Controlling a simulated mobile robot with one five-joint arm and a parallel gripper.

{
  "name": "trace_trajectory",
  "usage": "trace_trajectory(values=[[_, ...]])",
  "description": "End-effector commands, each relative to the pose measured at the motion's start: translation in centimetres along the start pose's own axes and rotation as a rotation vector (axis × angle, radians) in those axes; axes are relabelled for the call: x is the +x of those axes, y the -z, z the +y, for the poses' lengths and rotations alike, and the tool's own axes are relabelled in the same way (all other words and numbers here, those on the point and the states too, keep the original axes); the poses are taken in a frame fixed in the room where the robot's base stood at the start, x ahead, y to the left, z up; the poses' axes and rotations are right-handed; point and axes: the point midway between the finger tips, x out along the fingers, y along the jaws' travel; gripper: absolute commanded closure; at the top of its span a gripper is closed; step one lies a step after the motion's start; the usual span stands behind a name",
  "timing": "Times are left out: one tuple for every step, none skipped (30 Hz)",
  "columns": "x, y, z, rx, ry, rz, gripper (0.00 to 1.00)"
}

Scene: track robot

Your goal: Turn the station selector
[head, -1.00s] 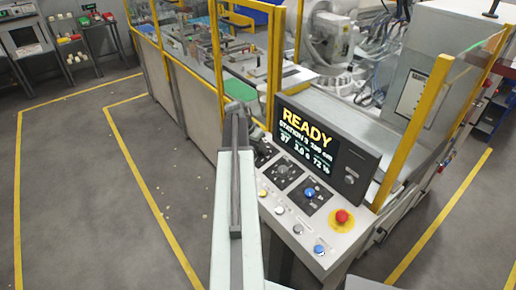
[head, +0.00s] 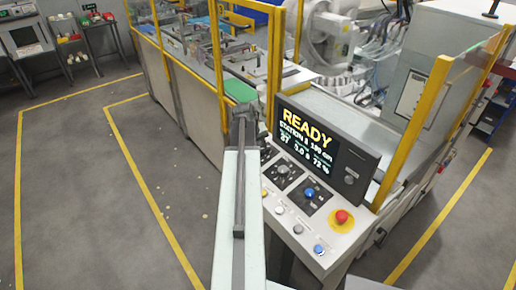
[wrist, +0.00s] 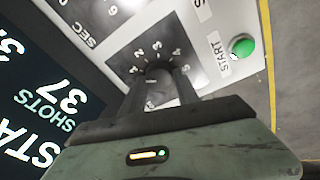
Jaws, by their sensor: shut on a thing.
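The station selector is a dark round knob (wrist: 158,73) on a black plate marked with numbers 1 to 5, seen in the wrist view. My gripper (wrist: 160,88) has one finger on each side of the knob and is shut on it. The knob's lower part is hidden between the fingers. In the head view my arm hides most of the gripper and the selector. The console screen (head: 308,128) shows READY, a station line with a cm value, and smaller figures below.
A green START button (wrist: 243,48) sits close to the selector. The console also has another dial (head: 283,170), a blue knob (head: 309,193), a red emergency button (head: 341,216) and a blue button (head: 319,249). A yellow fence post (head: 412,135) stands behind. The floor at left is clear.

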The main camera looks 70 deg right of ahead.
Motion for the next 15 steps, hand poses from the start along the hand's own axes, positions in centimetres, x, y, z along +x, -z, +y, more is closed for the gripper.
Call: trace_trajectory(values=[[-0.06,0.26,0.03,-0.041,0.005,0.01,1.0],[-0.06,0.26,0.03,-0.069,0.009,0.011,1.0],[-0.06,0.26,0.02,-0.105,0.014,0.014,1.0],[-0.06,0.26,0.0,-0.132,0.018,0.015,1.0],[-0.07,0.27,-0.02,-0.159,0.022,0.017,1.0],[-0.07,0.27,-0.02,-0.193,0.027,0.019,1.0],[-0.07,0.27,-0.02,-0.218,0.03,0.02,1.0],[-0.06,0.27,-0.03,-0.243,0.034,0.022,1.0],[-0.06,0.27,-0.03,-0.274,0.038,0.023,1.0],[-0.06,0.28,-0.05,-0.296,0.042,0.025,1.0],[-0.06,0.28,-0.06,-0.317,0.045,0.026,1.0],[-0.06,0.28,-0.06,-0.345,0.049,0.028,1.0],[-0.06,0.28,-0.06,-0.364,0.052,0.029,1.0],[-0.06,0.27,-0.06,-0.383,0.054,0.03,1.0],[-0.05,0.27,-0.05,-0.406,0.057,0.031,1.0]])
